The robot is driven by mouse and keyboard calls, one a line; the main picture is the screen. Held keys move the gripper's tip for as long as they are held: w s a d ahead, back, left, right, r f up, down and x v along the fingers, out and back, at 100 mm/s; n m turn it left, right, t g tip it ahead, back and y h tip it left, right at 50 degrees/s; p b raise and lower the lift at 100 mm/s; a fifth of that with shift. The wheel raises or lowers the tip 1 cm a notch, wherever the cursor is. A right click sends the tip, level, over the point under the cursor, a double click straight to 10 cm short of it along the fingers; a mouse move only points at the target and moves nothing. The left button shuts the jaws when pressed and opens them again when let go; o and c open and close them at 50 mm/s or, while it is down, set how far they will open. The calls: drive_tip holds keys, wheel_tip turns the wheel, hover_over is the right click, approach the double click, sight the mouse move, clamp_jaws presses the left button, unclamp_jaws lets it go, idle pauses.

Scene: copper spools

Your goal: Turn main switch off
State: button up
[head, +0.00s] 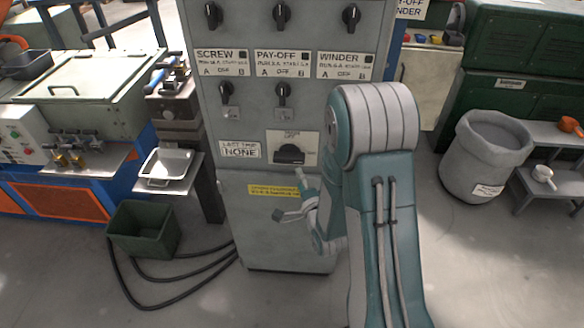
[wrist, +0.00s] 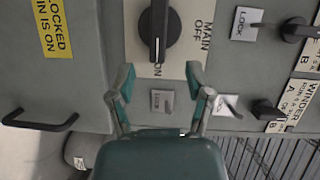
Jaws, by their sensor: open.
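The main switch (head: 291,154) is a black rotary knob on a white plate (head: 307,140) at the front of the grey cabinet. In the wrist view the knob (wrist: 158,30) shows its long bar handle in line with the ON mark, while MAIN OFF stands beside it. In the head view the handle lies about horizontal. My gripper (head: 289,196) is just below the switch. In the wrist view its two fingertips (wrist: 160,76) are apart with nothing between them. They lie short of the knob, one to each side of its line; contact is not visible.
Smaller black knobs for screw, pay-off and winder (head: 282,92) sit higher on the cabinet. A black handle (wrist: 40,122) sticks out in the wrist view. A green bin (head: 143,230), hoses and a tray (head: 166,165) are left. A grey bin (head: 487,150) stands right.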

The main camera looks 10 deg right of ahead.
sight(291, 163)
drive_tip(key=shift+m+t, duration=0.3)
drive_tip(key=shift+m, duration=0.2)
drive_tip(key=w, duration=0.6)
drive_tip(key=w+a+f, duration=0.1)
drive_tip(key=w, duration=0.2)
drive_tip(key=shift+w, duration=0.3)
drive_tip(key=shift+d, duration=0.1)
drive_tip(key=shift+c, duration=0.3)
clamp_jaws()
